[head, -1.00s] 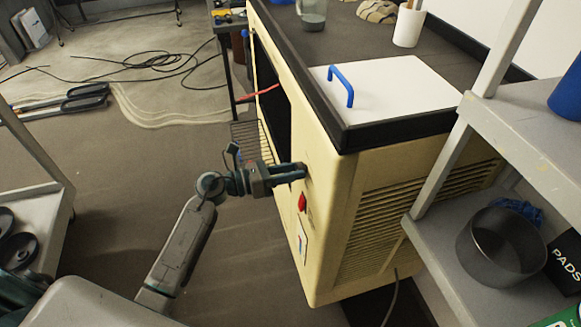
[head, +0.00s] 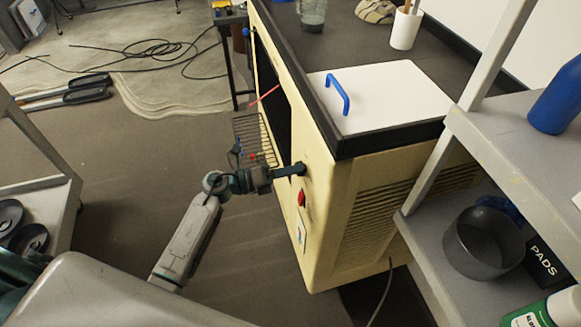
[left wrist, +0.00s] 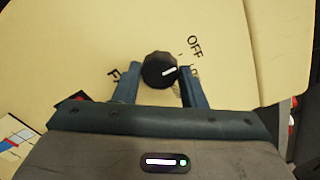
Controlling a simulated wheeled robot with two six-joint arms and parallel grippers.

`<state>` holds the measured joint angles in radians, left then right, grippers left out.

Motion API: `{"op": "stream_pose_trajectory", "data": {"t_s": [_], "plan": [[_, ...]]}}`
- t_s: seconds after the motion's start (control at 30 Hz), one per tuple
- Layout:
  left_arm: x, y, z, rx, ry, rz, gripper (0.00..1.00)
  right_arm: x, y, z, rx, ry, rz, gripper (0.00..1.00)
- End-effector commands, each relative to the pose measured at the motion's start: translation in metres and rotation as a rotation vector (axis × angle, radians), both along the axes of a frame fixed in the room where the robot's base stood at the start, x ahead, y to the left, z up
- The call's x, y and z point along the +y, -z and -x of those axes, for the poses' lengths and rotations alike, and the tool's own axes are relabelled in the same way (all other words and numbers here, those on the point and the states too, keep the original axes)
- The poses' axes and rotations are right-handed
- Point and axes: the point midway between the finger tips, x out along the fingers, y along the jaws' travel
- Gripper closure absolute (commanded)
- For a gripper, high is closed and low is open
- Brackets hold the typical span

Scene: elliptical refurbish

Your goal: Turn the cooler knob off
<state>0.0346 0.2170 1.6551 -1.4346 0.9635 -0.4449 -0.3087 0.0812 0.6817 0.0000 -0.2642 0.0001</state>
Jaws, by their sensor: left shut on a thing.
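The cooler (head: 318,200) is a cream cabinet with a dark top, right of my left arm in the head view. Its black knob (left wrist: 160,70) is on the cream panel in the left wrist view, with a white pointer line aimed right and slightly up. The word OFF (left wrist: 194,46) is printed above and right of the knob. My left gripper (left wrist: 160,84) has a finger on each side of the knob and is shut on it. My right gripper is not in view.
A red switch (head: 301,198) sits on the panel below the gripper. A white lid with a blue handle (head: 338,95) lies on the cooler top. A grey shelf (head: 440,250) with a dark pot stands close on the right.

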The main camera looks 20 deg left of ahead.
Motion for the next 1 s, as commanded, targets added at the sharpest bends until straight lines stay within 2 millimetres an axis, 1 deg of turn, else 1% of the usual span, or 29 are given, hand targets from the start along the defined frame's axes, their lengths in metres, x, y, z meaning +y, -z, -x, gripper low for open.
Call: {"op": "stream_pose_trajectory", "data": {"t_s": [0.47,0.5,0.6,0.87,1.0], "plan": [[0.0,0.0003,-0.0001,0.013,-0.001,0.009,0.85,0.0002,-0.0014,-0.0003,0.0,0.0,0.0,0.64],[0.0,0.0003,-0.0001,0.013,-0.001,0.009,0.59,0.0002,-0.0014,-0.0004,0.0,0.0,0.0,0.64],[0.0,0.0003,-0.0001,0.013,-0.001,0.009,0.41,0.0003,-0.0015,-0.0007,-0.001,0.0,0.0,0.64],[0.0003,0.0003,0.0001,0.012,0.0,0.008,0.41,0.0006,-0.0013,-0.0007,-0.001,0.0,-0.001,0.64],[0.007,0.0022,0.0046,0.012,0.0,0.005,0.41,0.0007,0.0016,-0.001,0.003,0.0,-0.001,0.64]]}}
